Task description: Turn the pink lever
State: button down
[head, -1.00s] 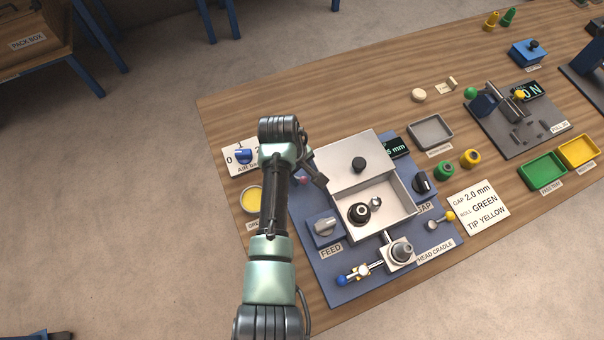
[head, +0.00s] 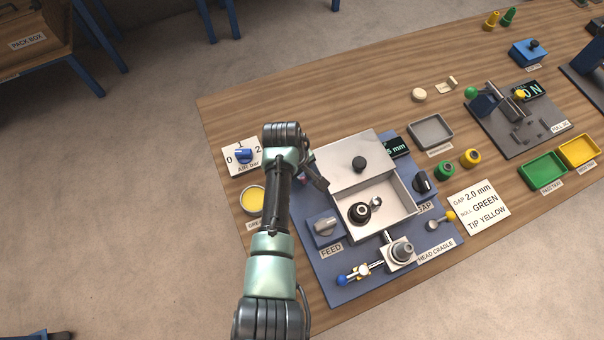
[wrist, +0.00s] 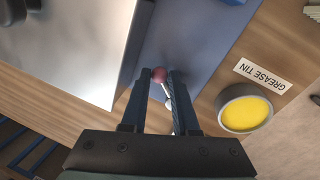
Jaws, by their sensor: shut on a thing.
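The pink lever shows in the wrist view as a round pink knob (wrist: 158,75) on a thin pale stem, over the blue base plate beside the metal box. My gripper (wrist: 161,88) is shut on the pink knob, with one finger on each side of it. In the head view a small bit of the pink lever (head: 303,181) shows beside my gripper (head: 318,180), left of the box. My arm hides most of the lever there.
The metal box (head: 346,160) stands close to the right of my gripper. The yellow grease tin (head: 251,201) and the blue air knob (head: 243,156) lie to the left of my arm. The FEED knob (head: 324,226) is in front.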

jog(key=m, duration=0.3)
jog(key=s+a+m, duration=0.1)
jog(key=m, duration=0.1)
jog(key=shift+s+a+r+g, duration=0.1)
jog(key=shift+g, duration=0.3)
jog(key=shift+s+a+m+g, duration=0.1)
jog(key=shift+a+m+g, duration=0.1)
jog(key=shift+m, duration=0.65)
jog(key=shift+s+a+m+g, duration=0.15)
jog(key=shift+a+m, duration=0.1)
jog(key=shift+m, duration=0.55)
jog(key=shift+s+a+m+g, duration=0.1)
jog(key=shift+a+m, duration=0.1)
jog(key=shift+m, duration=0.65)
jog(key=shift+r, duration=0.1)
jog(key=c, duration=1.1)
grip_release()
jog(key=shift+o, duration=0.6)
jog(key=shift+s, duration=0.1)
notch_tip(320, 180, up, 13)
jog(key=a+b, duration=0.1)
jog(key=a, duration=0.1)
jog(key=shift+w+a+f, duration=0.2)
jog(key=shift+w, duration=0.1)
